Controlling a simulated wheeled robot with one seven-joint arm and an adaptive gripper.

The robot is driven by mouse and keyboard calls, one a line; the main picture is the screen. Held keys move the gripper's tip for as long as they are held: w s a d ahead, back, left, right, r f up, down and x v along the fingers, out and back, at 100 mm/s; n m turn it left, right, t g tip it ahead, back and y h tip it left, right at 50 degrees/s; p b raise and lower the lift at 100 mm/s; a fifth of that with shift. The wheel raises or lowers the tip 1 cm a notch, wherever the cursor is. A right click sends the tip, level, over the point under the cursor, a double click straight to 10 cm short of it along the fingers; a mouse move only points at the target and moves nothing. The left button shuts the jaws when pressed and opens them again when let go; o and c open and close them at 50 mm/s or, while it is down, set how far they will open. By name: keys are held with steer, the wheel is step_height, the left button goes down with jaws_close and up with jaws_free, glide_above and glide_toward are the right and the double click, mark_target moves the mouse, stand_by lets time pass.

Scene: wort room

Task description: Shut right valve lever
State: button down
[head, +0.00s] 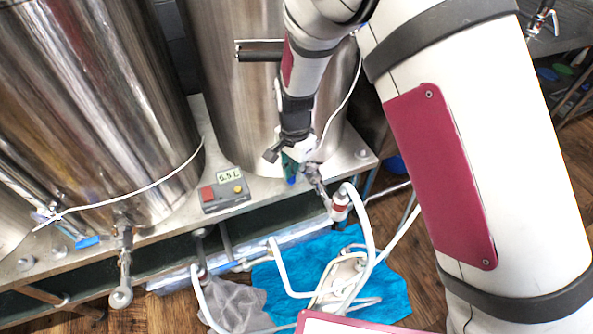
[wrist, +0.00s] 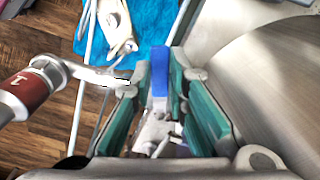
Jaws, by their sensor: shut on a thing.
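The right valve's blue lever (head: 291,179) is at the foot of the right steel tank, mostly hidden by my gripper (head: 289,163) in the head view. In the wrist view the blue lever (wrist: 160,72) stands between the teal finger pads of my gripper (wrist: 163,85), and they are shut on it. The metal valve body (wrist: 155,132) shows below the lever between the fingers. The valve's outlet pipe (head: 316,184) runs down and right to a red-and-white hose fitting (head: 340,206), which also shows at the left of the wrist view (wrist: 25,92).
A left tank (head: 90,110) has its own valve with a blue lever (head: 87,242) and downward spout (head: 123,282). A grey control box (head: 225,192) reading about 6.5 L sits on the ledge between the tanks. White tubing (head: 285,270) and a blue cloth (head: 385,290) lie below.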

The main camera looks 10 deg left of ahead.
stand_by(0.3)
steer(key=c, duration=1.6)
jaws_free()
steer(key=shift+o, duration=0.2)
